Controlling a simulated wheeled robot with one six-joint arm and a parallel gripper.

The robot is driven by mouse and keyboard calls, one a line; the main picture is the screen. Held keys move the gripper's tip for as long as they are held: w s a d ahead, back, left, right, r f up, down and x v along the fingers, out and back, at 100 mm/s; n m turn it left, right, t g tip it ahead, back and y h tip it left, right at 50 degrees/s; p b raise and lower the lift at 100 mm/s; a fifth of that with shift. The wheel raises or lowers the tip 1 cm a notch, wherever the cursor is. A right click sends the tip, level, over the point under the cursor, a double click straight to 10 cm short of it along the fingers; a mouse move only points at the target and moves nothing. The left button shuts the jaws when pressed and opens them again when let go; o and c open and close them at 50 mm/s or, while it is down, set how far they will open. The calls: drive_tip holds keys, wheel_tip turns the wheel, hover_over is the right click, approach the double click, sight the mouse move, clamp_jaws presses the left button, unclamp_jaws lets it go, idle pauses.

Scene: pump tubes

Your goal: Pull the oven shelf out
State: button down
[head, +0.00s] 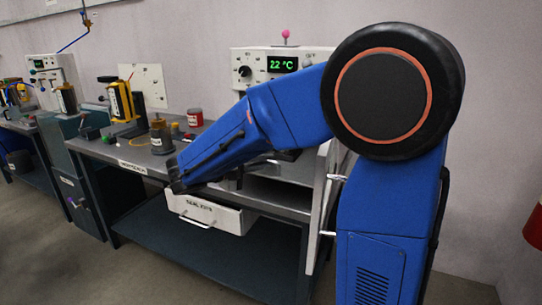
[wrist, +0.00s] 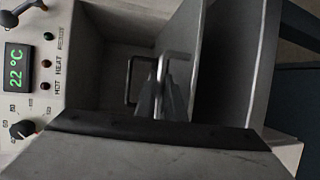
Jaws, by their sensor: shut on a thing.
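The oven shows its panel (head: 285,65) with a green 22 °C display in the head view. The panel also stands at the left of the sideways wrist view (wrist: 20,70). The oven door (head: 322,205) is open at the right. In the wrist view the oven cavity (wrist: 105,60) is open, with a thin metal bracket, seemingly the shelf handle (wrist: 130,75), inside. My gripper (wrist: 162,95) is at this bracket with its grey fingers closed on it. The exact contact is partly hidden.
A drawer (head: 210,212) with a handle hangs under the bench (head: 125,152), below my forearm. Bare floor lies in front.

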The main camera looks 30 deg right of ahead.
drive_tip(key=shift+s+a, duration=0.45)
drive_tip(key=shift+a, duration=0.15)
drive_tip(key=c, duration=1.8)
unclamp_jaws()
drive_tip(key=shift+c, duration=0.2)
drive_tip(key=v, duration=1.7)
drive_tip(key=shift+a, duration=0.2)
drive_tip(key=shift+s+f, duration=0.1)
drive_tip(key=shift+s, duration=0.05)
